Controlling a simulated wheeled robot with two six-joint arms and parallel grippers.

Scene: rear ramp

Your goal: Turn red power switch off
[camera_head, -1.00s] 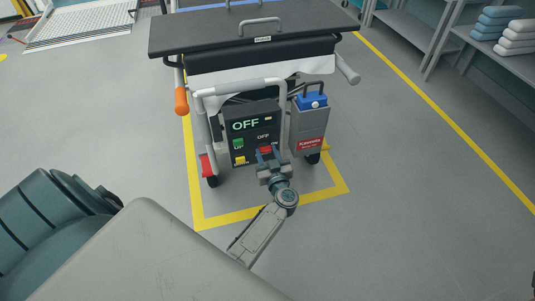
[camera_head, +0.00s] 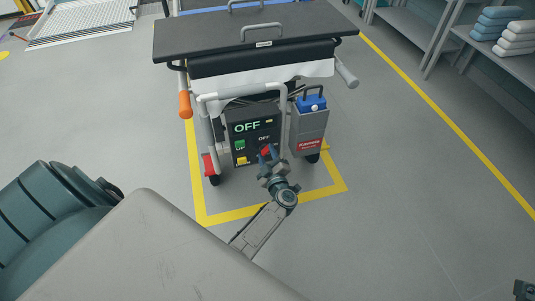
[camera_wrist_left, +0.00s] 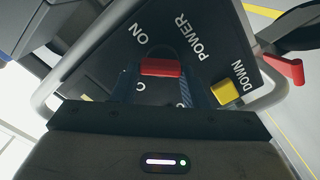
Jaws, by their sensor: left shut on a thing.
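The red power switch (camera_head: 266,150) sits on the dark control panel (camera_head: 239,148) at the end of the wheeled bed. The panel's green display (camera_head: 247,127) reads OFF. My left gripper (camera_head: 268,156) is at the switch, shut on it; the switch looks tilted in the head view. In the left wrist view the red switch (camera_wrist_left: 160,67) lies between my two fingers (camera_wrist_left: 158,85), with ON, POWER and DOWN lettering around it. A dark part at the lower right edge of the head view (camera_head: 525,290) may be my right gripper; its jaws cannot be made out.
A green UP button (camera_head: 240,145) and a yellow button (camera_head: 242,160) are on the same panel. A grey box with a blue top (camera_head: 309,128) hangs at the right. A grey tube frame (camera_head: 283,115) surrounds the panel. Shelves with folded linens (camera_head: 490,30) stand at the right.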

